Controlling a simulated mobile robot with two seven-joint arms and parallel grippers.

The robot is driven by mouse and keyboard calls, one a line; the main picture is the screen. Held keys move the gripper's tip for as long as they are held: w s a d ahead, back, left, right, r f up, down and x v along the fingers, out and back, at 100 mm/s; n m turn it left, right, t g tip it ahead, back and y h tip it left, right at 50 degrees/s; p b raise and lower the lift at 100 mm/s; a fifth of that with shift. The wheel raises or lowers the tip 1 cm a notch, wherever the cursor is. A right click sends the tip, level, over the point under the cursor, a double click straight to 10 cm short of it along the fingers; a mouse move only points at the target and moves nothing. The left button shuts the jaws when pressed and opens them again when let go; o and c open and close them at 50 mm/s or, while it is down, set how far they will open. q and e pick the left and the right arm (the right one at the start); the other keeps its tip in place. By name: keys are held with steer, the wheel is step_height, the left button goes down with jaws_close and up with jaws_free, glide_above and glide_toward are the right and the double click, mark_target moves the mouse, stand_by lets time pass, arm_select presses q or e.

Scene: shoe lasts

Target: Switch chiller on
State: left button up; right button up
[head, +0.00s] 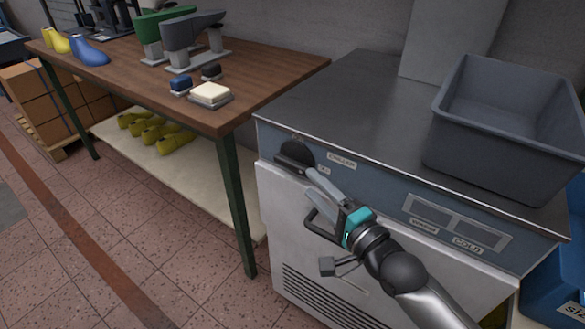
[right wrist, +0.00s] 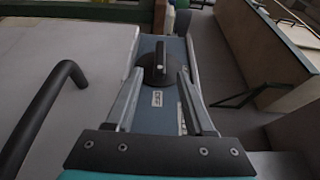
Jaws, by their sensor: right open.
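The chiller (head: 400,250) is a white cabinet with a steel top and a blue-grey front panel. A round black rotary knob (head: 293,152) sits at the panel's left end, near a "CHILLER" label (head: 342,161). My right gripper (head: 311,184) is open in front of the panel, with its fingers pointing at the knob. In the right wrist view the knob (right wrist: 158,72) shows its raised grip bar between and beyond the two fingertips (right wrist: 160,78). I see no contact, and the exact gap cannot be told. My left gripper is not in view.
A dark bar handle (head: 318,222) sticks out from the chiller door beside my right gripper. A grey bin (head: 505,125) stands on the chiller top. A wooden table (head: 260,75) with shoe lasts stands at left. A blue crate (head: 555,280) is at lower right.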

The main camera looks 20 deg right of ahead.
mark_target(298, 171)
steer(key=b+x, duration=0.2)
steer(key=x, duration=0.5)
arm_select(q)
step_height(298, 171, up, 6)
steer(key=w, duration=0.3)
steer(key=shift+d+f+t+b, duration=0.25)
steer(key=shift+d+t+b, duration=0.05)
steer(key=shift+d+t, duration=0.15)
arm_select(e)
steer(key=shift+x, duration=0.75)
steer(key=shift+c, duration=0.3)
jaws_close()
